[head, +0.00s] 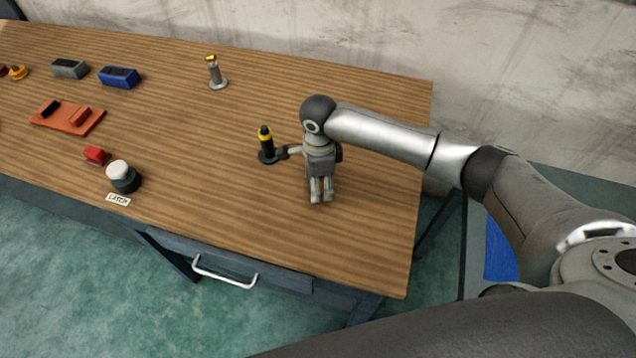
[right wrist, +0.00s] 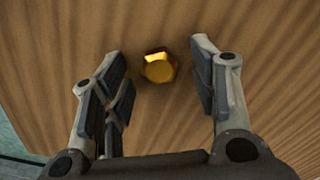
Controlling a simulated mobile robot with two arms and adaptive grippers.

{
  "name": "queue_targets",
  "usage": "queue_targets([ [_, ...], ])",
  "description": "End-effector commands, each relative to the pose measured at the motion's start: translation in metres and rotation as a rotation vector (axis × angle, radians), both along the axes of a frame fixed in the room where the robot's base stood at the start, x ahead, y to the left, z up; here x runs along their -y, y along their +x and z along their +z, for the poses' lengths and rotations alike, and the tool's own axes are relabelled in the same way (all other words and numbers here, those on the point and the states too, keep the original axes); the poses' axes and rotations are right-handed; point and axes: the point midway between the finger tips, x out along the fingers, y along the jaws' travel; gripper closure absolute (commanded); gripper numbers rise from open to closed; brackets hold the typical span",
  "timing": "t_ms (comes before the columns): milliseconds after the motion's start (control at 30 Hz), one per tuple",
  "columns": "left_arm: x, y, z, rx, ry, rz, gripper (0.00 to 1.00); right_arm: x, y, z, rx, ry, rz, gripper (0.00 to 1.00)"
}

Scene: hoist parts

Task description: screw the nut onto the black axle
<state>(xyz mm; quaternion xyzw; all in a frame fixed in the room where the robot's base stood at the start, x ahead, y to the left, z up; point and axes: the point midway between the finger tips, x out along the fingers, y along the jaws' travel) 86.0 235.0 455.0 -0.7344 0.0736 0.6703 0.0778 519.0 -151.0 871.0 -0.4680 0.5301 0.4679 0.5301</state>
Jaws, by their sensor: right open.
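The black axle (head: 265,151) stands upright on a round base on the table, with a yellow band near its dark top. In the right wrist view a golden, six-sided part (right wrist: 158,68), apparently the nut, lies between and slightly beyond my fingertips, with no finger touching it. I cannot tell what it rests on, or match it surely in the head view. My right gripper (head: 321,192) points down, right of the black axle; its fingers stand wide apart and empty in the right wrist view (right wrist: 160,88). My left gripper is not in view.
A grey post (head: 215,77) with a yellow top stands farther back. Grey (head: 69,68) and blue (head: 119,76) blocks, a red-orange plate (head: 65,118), a red piece (head: 96,155) and a white-topped button (head: 121,173) labelled LATCH are left. The table's right front is clear.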

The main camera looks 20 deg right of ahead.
Motion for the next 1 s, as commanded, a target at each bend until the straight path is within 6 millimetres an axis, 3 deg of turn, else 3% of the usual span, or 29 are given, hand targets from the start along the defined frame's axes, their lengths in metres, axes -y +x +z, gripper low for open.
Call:
queue_targets([
  [333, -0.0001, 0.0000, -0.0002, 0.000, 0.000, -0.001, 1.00, -0.0002, 0.0000, -0.0013, 0.000, 0.000, 0.001, 0.47],
  [700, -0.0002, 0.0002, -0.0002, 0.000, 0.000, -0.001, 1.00, -0.0002, 0.0001, -0.0010, 0.000, 0.000, 0.001, 0.95],
  [1000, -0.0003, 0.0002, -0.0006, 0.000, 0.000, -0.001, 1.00, -0.0002, 0.0004, 0.0007, 0.001, 0.001, 0.001, 0.96],
])
